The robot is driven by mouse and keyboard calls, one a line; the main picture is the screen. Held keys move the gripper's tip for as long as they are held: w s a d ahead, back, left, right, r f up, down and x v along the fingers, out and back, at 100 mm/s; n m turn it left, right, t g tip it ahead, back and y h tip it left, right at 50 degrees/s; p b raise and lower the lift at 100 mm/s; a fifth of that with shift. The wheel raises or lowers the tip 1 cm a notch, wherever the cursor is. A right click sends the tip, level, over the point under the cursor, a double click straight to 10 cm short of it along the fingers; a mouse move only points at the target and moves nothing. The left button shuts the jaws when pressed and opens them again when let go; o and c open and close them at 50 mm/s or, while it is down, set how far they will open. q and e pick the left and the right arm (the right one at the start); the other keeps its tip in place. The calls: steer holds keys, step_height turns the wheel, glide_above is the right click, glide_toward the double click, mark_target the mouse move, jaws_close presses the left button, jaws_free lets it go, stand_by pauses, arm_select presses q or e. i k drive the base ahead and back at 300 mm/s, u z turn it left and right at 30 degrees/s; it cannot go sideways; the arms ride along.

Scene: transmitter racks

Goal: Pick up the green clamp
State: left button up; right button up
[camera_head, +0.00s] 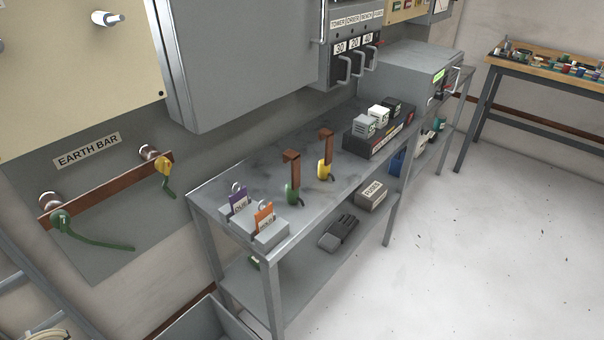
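A green clamp (60,222) with a green lead or handle trailing right is on the left end of the brown earth bar (105,192). A yellow clamp (163,166) with a green tail is at the bar's right end. On the grey metal bench (338,185) stands a green-bodied piece (292,195) with an upright brown bent strip. A similar yellow-bodied piece (325,171) stands to its right. I cannot tell which green piece is the one named. Neither of my grippers is in view.
Orange and purple tags (264,217) sit on grey blocks at the bench's near end. A black tray (372,142) with small boxes is farther along. A grey cabinet (245,55) overhangs the bench from the wall. The floor to the right is clear.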

mark_target(292, 187)
steer(key=z, duration=0.4)
steer(key=k, duration=0.9)
steer(key=z, duration=1.45)
steer(key=i, duration=2.4)
steer(key=u, duration=2)
steer(key=i, duration=1.05)
steer(key=u, duration=1)
